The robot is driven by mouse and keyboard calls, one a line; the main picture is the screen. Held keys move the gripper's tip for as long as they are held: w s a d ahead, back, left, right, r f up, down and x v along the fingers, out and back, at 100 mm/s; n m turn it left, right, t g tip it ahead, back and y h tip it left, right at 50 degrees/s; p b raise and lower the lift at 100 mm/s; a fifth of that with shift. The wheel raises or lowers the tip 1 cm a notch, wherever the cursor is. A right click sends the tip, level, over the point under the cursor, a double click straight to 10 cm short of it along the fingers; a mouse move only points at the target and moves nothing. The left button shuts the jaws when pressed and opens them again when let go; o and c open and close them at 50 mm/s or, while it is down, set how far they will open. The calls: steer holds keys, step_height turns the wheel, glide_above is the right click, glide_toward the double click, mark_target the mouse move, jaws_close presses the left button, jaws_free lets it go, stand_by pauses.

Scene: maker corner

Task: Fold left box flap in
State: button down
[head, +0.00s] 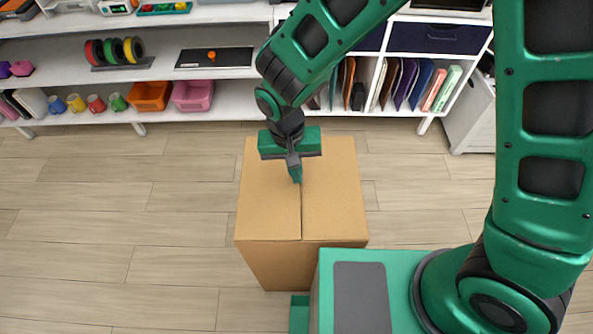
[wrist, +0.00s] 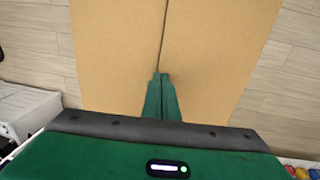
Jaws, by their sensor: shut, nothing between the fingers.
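The cardboard box (head: 336,205) stands on the floor in front of me. Its top shows two panels meeting at a centre seam, and both lie flat. The left flap (head: 265,205) lies level with the right one. In the wrist view the box top (wrist: 220,50) fills the middle, with the seam running up from my fingertips. My gripper (head: 297,179) is shut and empty, over the seam on the far half of the box top. Its fingers also show in the wrist view (wrist: 161,78). I cannot tell whether the fingertips touch the cardboard.
White shelves (head: 220,75) run along the back with filament spools, mugs, an orange bin (head: 150,96), a pink bin (head: 193,95) and upright folders. A white cabinet (head: 469,120) stands at the right. The wooden floor (head: 120,220) left of the box is clear.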

step_height(320, 180, up, 14)
steer(key=r, duration=0.1)
steer(key=shift+y, duration=0.4)
steer(key=f, duration=1.6)
steer(key=shift+w+a, duration=0.15)
steer(key=shift+w, duration=0.15)
